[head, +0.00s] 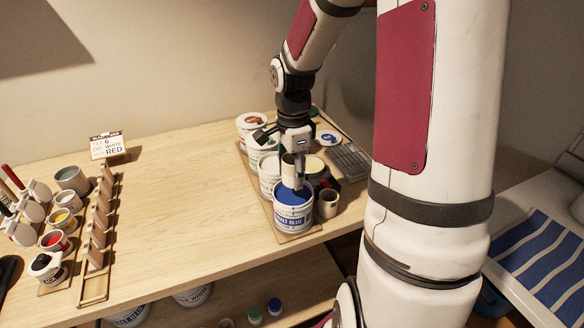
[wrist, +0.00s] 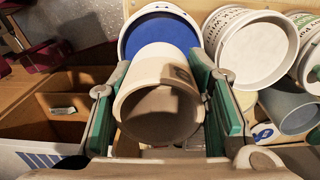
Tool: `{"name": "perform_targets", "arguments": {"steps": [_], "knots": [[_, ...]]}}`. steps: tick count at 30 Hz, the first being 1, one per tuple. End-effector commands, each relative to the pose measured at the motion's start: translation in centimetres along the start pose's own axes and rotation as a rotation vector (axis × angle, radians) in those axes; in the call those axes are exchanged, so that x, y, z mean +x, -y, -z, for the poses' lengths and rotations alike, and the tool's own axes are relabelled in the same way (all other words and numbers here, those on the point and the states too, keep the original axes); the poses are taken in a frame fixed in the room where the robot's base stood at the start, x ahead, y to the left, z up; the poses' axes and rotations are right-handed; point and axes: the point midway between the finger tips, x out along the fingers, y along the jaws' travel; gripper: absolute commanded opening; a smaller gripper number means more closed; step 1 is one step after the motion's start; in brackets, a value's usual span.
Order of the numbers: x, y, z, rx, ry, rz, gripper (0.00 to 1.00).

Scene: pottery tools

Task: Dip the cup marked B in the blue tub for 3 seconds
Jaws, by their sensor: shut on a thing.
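The blue tub (head: 293,216), labelled cobalt blue, stands at the front of a board and is full of blue glaze; its blue surface also shows in the wrist view (wrist: 160,32). My gripper (head: 298,160) is shut on a pale cup (head: 288,172), directly over the tub. In the wrist view the cup (wrist: 150,75) sits between the green finger pads with its open mouth facing the camera. A dark mark shows on its side, but I cannot read it. I cannot tell whether the cup's lower end touches the glaze.
White tubs (head: 268,178) stand behind the blue one. A small loose cup (head: 328,203) is close at its right. A sign (head: 109,146), a slotted rack (head: 98,280) and small paint pots (head: 62,222) are at left. The table's middle is clear.

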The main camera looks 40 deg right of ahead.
Motion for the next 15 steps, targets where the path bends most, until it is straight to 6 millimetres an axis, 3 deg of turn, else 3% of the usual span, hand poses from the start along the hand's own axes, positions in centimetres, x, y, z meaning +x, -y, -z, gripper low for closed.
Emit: {"name": "perform_targets", "arguments": {"steps": [15], "knots": [[3.3, 0.2, 0.0, 0.000, 0.000, 0.000, 0.15]]}}
